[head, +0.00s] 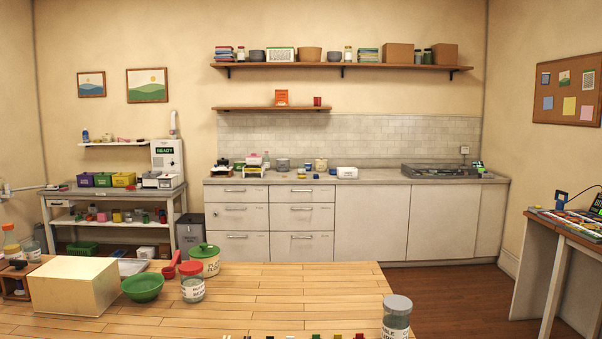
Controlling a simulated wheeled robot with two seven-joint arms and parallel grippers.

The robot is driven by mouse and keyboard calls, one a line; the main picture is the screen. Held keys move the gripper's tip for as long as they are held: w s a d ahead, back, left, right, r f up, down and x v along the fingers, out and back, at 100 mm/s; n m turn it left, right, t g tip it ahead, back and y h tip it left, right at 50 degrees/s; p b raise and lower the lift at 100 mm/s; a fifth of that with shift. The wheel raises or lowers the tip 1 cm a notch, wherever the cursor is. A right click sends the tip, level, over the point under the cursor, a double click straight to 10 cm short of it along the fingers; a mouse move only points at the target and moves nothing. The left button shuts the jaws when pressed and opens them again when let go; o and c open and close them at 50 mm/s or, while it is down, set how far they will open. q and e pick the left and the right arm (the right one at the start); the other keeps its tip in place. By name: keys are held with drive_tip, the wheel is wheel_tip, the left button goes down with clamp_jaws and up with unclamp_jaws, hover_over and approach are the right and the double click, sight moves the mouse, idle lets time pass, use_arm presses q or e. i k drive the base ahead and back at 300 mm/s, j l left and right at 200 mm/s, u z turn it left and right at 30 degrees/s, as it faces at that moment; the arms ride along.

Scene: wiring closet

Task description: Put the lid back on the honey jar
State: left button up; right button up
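I cannot pick out a honey jar or its loose lid for certain. A jar with amber contents (12,253) stands at the left edge of the wooden table (270,300), partly cut off; its label is too small to read. Other jars on this table are a red-lidded glass jar (192,283), a cream pot with a green lid (205,261) and a grey-lidded glass jar (397,316) at the front edge. Neither of my grippers is in view.
A gold box (75,286), a green bowl (143,288) and a glass jar (31,250) crowd the table's left side. Small coloured items line its front edge. Its middle is clear. Behind are a grey counter (380,179), a left workbench (85,192) and a wall shelf (300,67).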

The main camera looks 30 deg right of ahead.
sight(301, 167)
drive_tip(key=z, duration=1.95)
drive_tip(key=i+l+z, duration=0.1)
drive_tip(key=l, duration=0.3)
drive_tip(key=i+l+z, duration=0.15)
drive_tip(key=l, duration=0.2)
drive_tip(key=i+l+z, duration=0.1)
drive_tip(key=l, duration=0.25)
drive_tip(key=i+l+z, duration=0.35)
drive_tip(key=i+l, duration=0.65)
drive_tip(key=i+u, duration=0.7)
drive_tip(key=i+l+u, duration=0.2)
drive_tip(key=i+u, duration=0.15)
drive_tip(key=i+j+u, duration=0.15)
drive_tip(key=i+u, duration=0.15)
drive_tip(key=i, duration=0.8)
drive_tip(key=i+u, duration=0.25)
drive_tip(key=i, duration=0.8)
drive_tip(key=i+u, duration=0.2)
drive_tip(key=i, duration=0.3)
drive_tip(key=i+u, duration=0.2)
drive_tip(key=i, duration=0.3)
drive_tip(key=i+l+u, duration=0.2)
drive_tip(key=i, duration=0.3)
drive_tip(key=i+l+u, duration=0.15)
drive_tip(key=i, duration=0.35)
drive_tip(key=i+l+u, duration=0.2)
drive_tip(key=i, duration=0.3)
